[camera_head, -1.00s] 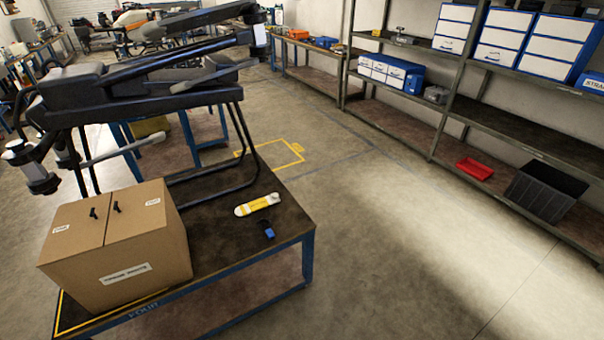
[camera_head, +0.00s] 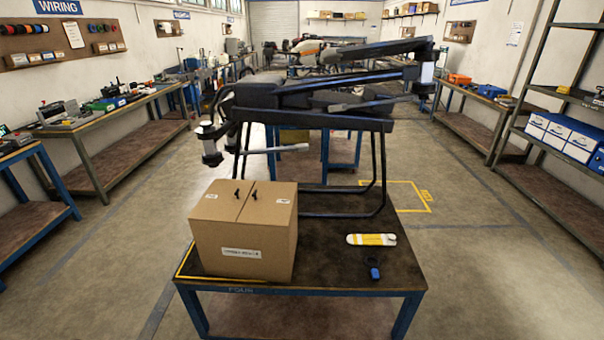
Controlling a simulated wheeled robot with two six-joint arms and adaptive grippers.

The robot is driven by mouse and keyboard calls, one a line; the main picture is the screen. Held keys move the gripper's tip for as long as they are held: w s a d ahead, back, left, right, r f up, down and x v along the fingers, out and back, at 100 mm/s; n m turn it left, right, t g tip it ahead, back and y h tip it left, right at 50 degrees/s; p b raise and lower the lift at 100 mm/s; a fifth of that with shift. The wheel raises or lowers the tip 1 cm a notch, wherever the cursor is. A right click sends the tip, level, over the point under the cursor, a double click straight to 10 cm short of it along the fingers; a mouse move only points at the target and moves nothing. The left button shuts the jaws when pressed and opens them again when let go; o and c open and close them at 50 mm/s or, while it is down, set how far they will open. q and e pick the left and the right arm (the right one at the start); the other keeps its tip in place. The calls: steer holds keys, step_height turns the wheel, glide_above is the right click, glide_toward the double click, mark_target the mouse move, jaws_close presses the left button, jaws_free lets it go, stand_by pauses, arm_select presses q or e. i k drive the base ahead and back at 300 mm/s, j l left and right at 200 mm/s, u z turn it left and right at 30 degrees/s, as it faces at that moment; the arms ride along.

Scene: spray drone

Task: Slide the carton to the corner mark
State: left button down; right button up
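The brown carton (camera_head: 243,238) stands upright near the front left corner of the table (camera_head: 345,270). Its top flaps are closed, with two small black tabs on them, and a white label is on its front. The yellow corner mark (camera_head: 228,278) shows as thin lines along the table's left and front edges, beside and in front of the carton's base. The carton may hide part of the mark. Neither of my grippers is in view, and nothing is seen touching the carton.
A large black drone (camera_head: 310,105) on a landing frame stands behind the carton on the table. A yellow-and-white tool (camera_head: 371,239) and a small blue-and-black item (camera_head: 374,272) lie to the right. Workbenches (camera_head: 110,130) line the left wall. Floor on both sides is clear.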

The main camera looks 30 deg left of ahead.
mark_target(267, 253)
steer(key=u, duration=1.35)
steer(key=l+z, duration=0.1)
steer(key=l, duration=1.45)
